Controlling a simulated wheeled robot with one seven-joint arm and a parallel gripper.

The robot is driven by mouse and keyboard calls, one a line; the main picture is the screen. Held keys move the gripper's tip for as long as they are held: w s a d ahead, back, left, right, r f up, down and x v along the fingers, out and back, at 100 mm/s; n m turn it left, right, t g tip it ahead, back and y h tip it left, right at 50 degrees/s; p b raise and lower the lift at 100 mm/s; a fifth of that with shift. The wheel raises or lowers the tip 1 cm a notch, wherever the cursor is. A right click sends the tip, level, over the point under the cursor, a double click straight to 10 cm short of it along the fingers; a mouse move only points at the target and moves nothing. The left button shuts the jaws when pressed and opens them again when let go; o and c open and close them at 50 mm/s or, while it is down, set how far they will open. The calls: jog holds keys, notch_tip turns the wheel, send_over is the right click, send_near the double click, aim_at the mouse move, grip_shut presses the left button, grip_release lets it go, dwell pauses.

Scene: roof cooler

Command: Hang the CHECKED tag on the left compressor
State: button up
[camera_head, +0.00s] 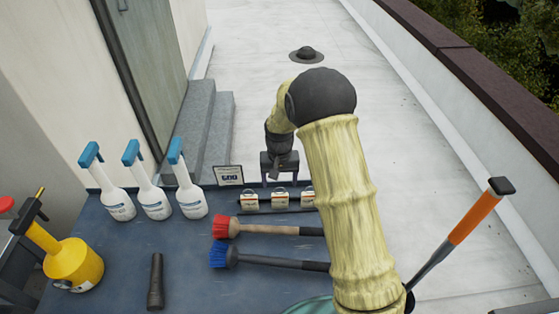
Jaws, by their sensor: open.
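Several small cream items with dark hoops on top stand in a row at the table's far edge: a left one (249,201), a middle one (279,198) and a right one (307,196). They may be the tags, but their print is too small to read. My gripper (281,175) is open, pointing down just beyond and above the middle one. It looks empty. The right one is partly hidden by my arm. No compressor shows in this view.
The dark blue table (190,270) holds a red brush (265,229), a blue brush (265,259), a flashlight (156,283), blue-capped bottles (152,196), a yellow can (75,265) and a small sign (229,175). Grey steps (208,130) and open roof lie behind.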

notch_tip(320, 180, up, 10)
jog(key=b, duration=0.1)
jog(key=shift+f, duration=0.1)
dwell(0.5)
jog(key=s+d+t, duration=0.1)
jog(key=s+d, duration=0.3)
jog(key=s, duration=0.3)
jog(key=s+d, duration=0.3)
jog(key=s, duration=0.5)
jog(key=s+d+r+t, duration=0.1)
jog(key=s+d, duration=0.3)
jog(key=s, duration=0.3)
jog(key=shift+s+d+t, duration=0.15)
jog(key=shift+d+t, duration=0.15)
jog(key=shift+r, duration=0.15)
jog(key=shift+r+p, duration=0.25)
jog(key=shift+p, duration=0.05)
